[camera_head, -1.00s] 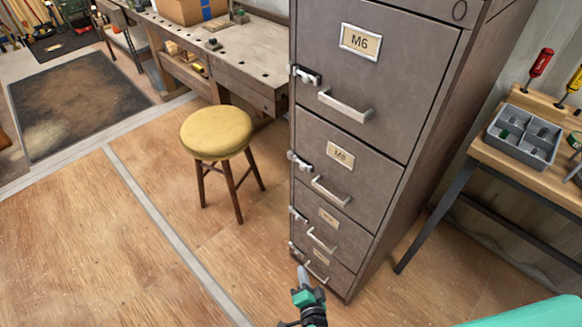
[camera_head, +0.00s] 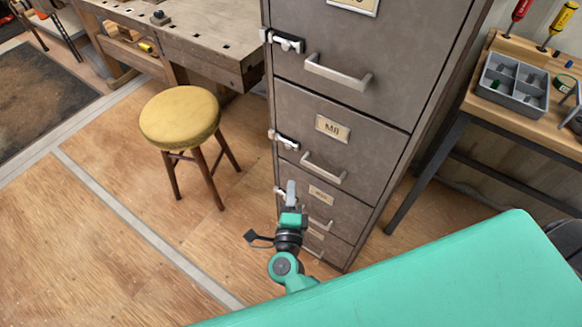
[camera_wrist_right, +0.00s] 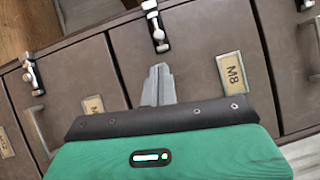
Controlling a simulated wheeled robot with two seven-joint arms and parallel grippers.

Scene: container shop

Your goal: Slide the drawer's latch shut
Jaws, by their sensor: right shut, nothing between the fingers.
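The grey metal cabinet (camera_head: 390,105) has several stacked drawers, each with a small metal latch on its left edge. A lower latch (camera_head: 281,190) is partly covered by my right gripper (camera_head: 291,188). My right gripper is shut and empty in front of the cabinet's left side. In the right wrist view its fingertips (camera_wrist_right: 159,72) point toward the M8 drawer's latch (camera_wrist_right: 156,28), with a visible gap in the picture. I cannot tell the latches' exact positions. My left gripper is out of view.
A yellow-topped stool (camera_head: 180,118) stands left of the cabinet, near a workbench (camera_head: 200,50). At right is a wooden table (camera_head: 545,128) with a grey bin (camera_head: 512,85) and screwdrivers. Bare floor (camera_head: 120,240) lies at the left front. Drawer handles (camera_head: 338,75) protrude from the cabinet.

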